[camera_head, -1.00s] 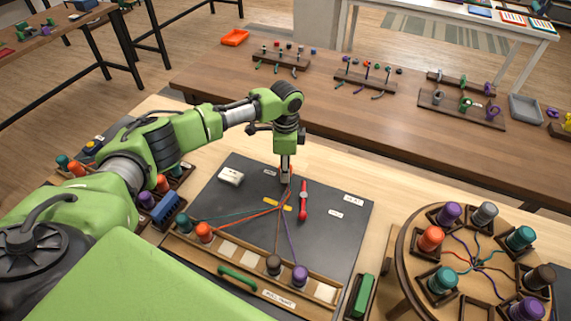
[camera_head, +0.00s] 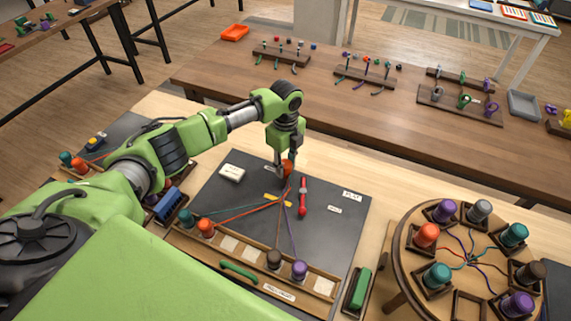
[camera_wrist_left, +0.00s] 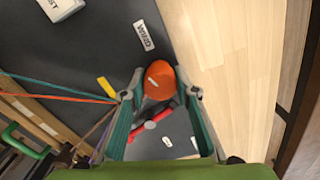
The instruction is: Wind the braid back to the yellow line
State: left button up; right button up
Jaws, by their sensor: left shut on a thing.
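My left gripper (camera_head: 281,171) is shut on an orange knob (camera_head: 289,168) near the far edge of the dark board (camera_head: 325,240). In the left wrist view the knob (camera_wrist_left: 160,82) sits between the fingertips, beside a "WIND" label (camera_wrist_left: 144,35). The short yellow line (camera_head: 278,199) lies on the board just nearer than the knob; it also shows in the wrist view (camera_wrist_left: 106,87). Teal, orange, brown and purple cords run from bobbins in the front rack and converge beside the yellow line. The braid itself is too small to tell.
A white block (camera_head: 232,173) sits left on the board. A green block (camera_head: 358,289) stands at front right, near a round bobbin stand (camera_head: 410,240).

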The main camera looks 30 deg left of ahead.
aim_at(286, 164)
pick_arm(q)
jog(key=shift+d, duration=0.1)
dwell(0.4)
jog(key=o, duration=1.1)
jog(key=shift+r, duration=0.2)
notch_tip(286, 164, up, 12)
jog(key=shift+f, duration=0.15)
